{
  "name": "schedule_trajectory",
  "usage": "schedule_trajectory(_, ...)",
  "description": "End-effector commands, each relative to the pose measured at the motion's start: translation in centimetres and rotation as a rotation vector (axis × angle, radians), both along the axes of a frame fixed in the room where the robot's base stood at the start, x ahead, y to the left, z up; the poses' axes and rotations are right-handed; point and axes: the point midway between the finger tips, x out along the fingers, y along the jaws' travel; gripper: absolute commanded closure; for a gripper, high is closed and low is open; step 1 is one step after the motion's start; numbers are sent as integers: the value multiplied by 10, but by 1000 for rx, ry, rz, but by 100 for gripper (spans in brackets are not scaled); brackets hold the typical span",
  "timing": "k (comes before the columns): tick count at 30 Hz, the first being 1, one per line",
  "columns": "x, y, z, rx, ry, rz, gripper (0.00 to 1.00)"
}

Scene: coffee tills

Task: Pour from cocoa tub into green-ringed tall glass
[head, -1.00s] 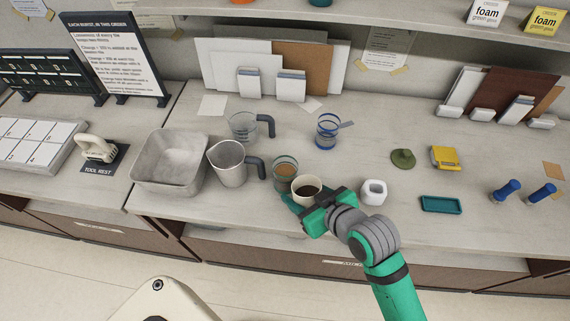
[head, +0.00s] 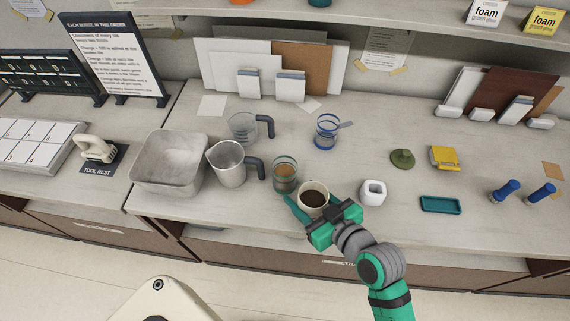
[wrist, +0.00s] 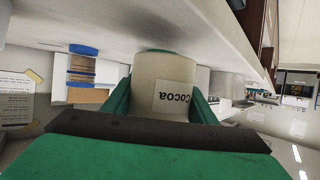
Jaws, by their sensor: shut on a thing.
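The cocoa tub (head: 313,199) is a cream cup with dark brown contents, held upright near the counter's front edge. My gripper (head: 312,212) is shut on it, with a green finger on either side. In the wrist view the tub (wrist: 163,75) shows a COCOA label between the fingers. The green-ringed tall glass (head: 285,175) stands just left of and behind the tub, with brown contents inside. A small gap seems to lie between the tub and the glass. The tub's underside is hidden by my gripper in the head view.
A metal pitcher (head: 229,164) and a grey bin (head: 168,163) stand left of the glass. A clear jug (head: 243,127) and a blue-ringed glass (head: 327,132) are behind. A white holder (head: 373,192) and a teal tray (head: 440,204) are to the right.

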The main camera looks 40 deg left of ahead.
Motion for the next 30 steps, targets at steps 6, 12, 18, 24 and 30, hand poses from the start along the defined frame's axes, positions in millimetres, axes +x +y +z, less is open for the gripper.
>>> schedule_trajectory(6, -1, 1, 22, 0, -3, 2, 75)
schedule_trajectory(12, 0, 1, 41, 1, -2, 2, 75)
schedule_trajectory(18, -1, 2, 47, 0, 0, 3, 75)
schedule_trajectory(24, 0, 0, 47, 0, 0, 1, 75)
schedule_trajectory(30, 0, 0, 47, 0, 1, -1, 75)
